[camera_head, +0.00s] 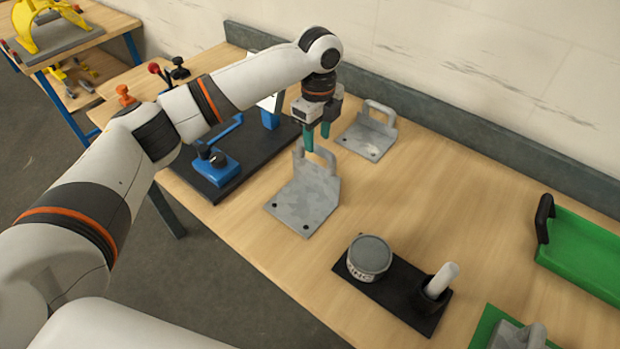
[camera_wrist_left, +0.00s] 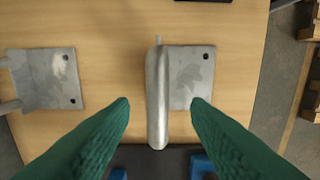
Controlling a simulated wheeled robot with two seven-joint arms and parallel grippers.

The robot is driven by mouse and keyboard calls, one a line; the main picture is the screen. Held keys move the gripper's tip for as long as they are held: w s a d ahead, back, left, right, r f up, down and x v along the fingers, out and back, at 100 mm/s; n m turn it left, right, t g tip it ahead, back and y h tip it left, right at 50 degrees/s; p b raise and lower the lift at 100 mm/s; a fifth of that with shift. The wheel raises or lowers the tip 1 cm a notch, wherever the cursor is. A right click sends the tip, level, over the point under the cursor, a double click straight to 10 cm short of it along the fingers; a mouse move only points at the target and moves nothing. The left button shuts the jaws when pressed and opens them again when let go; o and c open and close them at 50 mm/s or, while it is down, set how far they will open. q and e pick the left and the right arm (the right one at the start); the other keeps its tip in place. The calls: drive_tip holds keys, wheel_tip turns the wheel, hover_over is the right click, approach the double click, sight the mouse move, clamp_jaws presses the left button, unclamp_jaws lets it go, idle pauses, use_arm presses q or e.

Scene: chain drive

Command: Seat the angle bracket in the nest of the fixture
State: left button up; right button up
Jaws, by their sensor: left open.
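A grey metal angle bracket (camera_head: 300,204) with a flat two-hole plate and an upright handle-like flange lies on the table. My left gripper (camera_head: 316,140) is open with teal fingers pointing down, above the flange. In the left wrist view the bracket's flange (camera_wrist_left: 157,95) appears between the spread fingertips (camera_wrist_left: 160,104), with its plate (camera_wrist_left: 190,72) to the right; I see no grip on it. The fixture, a black base (camera_head: 215,187) with blue clamps, stands left of the bracket, partly hidden by my left arm. Its nest is not clearly visible. My right gripper is out of view.
A second similar bracket (camera_head: 368,140) lies behind, near the wall; another grey part (camera_head: 512,336) is on a green plate at the front right. A tin (camera_head: 369,256) and a white-handled tool (camera_head: 441,279) stand on a dark mat. A green tray (camera_head: 585,250) is at right.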

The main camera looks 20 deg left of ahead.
sight(316, 145)
use_arm(q)
drive_tip(key=f, duration=0.2)
drive_tip(key=f+p, duration=0.1)
drive_tip(key=shift+w+a+f, duration=0.15)
drive_tip(key=shift+a+f, duration=0.05)
drive_tip(key=shift+f, duration=0.15)
drive_tip(key=shift+f+p, duration=0.35)
drive_tip(key=shift+f, duration=0.15)
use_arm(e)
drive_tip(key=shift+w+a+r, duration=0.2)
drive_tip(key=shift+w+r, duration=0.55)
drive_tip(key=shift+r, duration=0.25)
use_arm(q)
clamp_jaws()
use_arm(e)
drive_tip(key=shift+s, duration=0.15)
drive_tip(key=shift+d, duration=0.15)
use_arm(q)
drive_tip(key=shift+w+r, duration=0.1)
drive_tip(key=shift+w, duration=0.05)
